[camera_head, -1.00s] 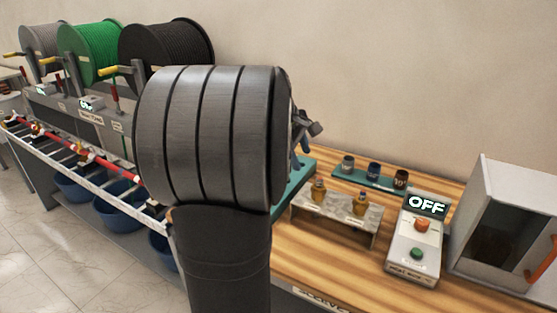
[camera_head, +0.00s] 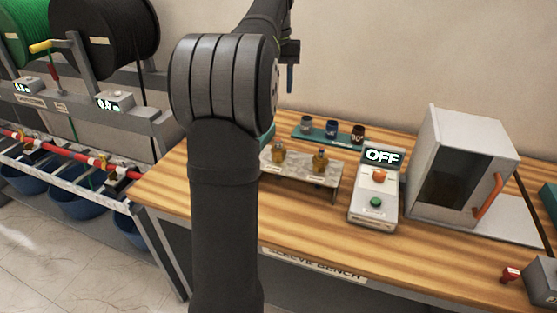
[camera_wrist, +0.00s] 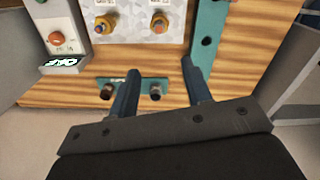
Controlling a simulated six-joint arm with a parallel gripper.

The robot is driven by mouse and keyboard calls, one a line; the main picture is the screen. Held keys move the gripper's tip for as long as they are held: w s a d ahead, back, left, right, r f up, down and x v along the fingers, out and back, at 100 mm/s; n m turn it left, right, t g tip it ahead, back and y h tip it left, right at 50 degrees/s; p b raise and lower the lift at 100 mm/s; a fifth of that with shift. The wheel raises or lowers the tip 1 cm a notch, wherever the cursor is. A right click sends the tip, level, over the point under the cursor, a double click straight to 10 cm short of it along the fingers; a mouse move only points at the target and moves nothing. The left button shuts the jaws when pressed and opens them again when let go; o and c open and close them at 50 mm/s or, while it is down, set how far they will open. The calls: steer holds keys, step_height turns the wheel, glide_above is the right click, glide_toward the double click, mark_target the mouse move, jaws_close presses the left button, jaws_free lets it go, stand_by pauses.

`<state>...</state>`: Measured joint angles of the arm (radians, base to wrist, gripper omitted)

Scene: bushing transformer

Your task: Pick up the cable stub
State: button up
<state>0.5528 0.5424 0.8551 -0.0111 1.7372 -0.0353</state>
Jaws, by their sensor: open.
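I cannot make out a cable stub in either view. My gripper (camera_wrist: 160,66) is open and empty in the wrist view, its two dark fingers spread above the bench. A grey stand with brass-coloured fittings (camera_wrist: 130,22) lies beyond the fingertips. A teal strip holding small cups (camera_wrist: 106,92) is partly hidden behind the left finger. In the head view my gripper (camera_head: 290,75) shows only in part behind my arm, raised above the back of the bench.
The wooden bench (camera_head: 300,230) carries a control box reading OFF (camera_head: 375,190) and a white cabinet with an orange handle (camera_head: 465,165). A teal strip with several cups (camera_head: 328,133) lies at the back. Cable spools (camera_head: 100,35) and blue bins (camera_head: 80,203) are at left.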

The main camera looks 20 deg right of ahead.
mark_target(279, 140)
step_height(279, 140, down, 17)
steer(key=shift+s+d+f, duration=0.1)
steer(key=shift+s, duration=0.05)
stand_by(0.5)
jaws_close()
